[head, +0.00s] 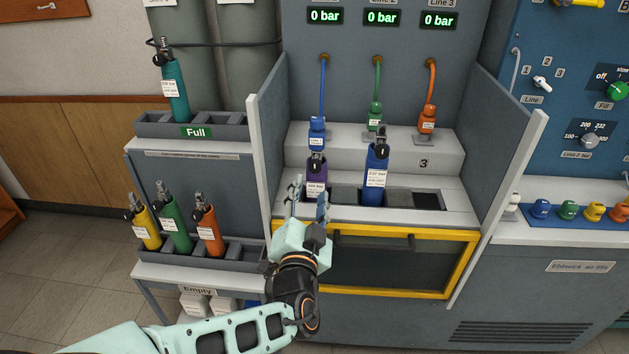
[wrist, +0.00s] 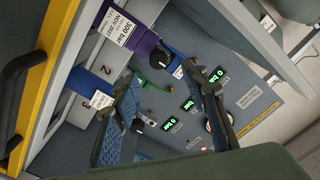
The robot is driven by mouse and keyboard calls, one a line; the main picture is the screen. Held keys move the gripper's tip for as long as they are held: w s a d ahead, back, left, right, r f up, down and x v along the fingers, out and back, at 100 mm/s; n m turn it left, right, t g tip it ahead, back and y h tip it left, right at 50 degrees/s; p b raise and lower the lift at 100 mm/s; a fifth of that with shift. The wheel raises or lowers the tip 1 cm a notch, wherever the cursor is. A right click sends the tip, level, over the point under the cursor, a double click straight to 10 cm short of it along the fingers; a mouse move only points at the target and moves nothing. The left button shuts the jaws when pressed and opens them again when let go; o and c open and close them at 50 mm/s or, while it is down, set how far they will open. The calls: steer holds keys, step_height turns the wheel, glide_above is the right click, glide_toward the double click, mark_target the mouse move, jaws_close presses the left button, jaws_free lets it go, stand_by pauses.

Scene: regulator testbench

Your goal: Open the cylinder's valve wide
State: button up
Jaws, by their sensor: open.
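A purple cylinder (head: 316,181) with a white label stands in the left bench slot, below a blue connector (head: 317,131) on a blue hose. In the wrist view the purple cylinder (wrist: 140,45) shows at the top, its dark valve close to the blue connector (wrist: 174,66); I cannot tell whether they are joined. A blue cylinder (head: 376,185) stands to its right, with a dark valve on top; it also shows in the wrist view (wrist: 80,84). My gripper (head: 310,193) is open and empty, in front of the purple cylinder. Its fingers (wrist: 163,78) spread wide in the wrist view.
Three line displays (head: 381,18) read 0 bar. Green (head: 375,115) and orange (head: 428,120) connectors hang at the other lines. A teal cylinder (head: 176,92) stands in the Full rack; yellow, green and orange cylinders (head: 209,229) stand in the lower rack. Side panels (head: 265,140) flank the bench.

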mark_target(315, 169)
steer(key=w, duration=0.3)
steer(key=w+b, duration=0.1)
steer(key=w, duration=0.4)
steer(key=shift+w+d, duration=0.25)
steer(key=shift+w, duration=0.1)
steer(key=shift+c, duration=0.2)
jaws_close()
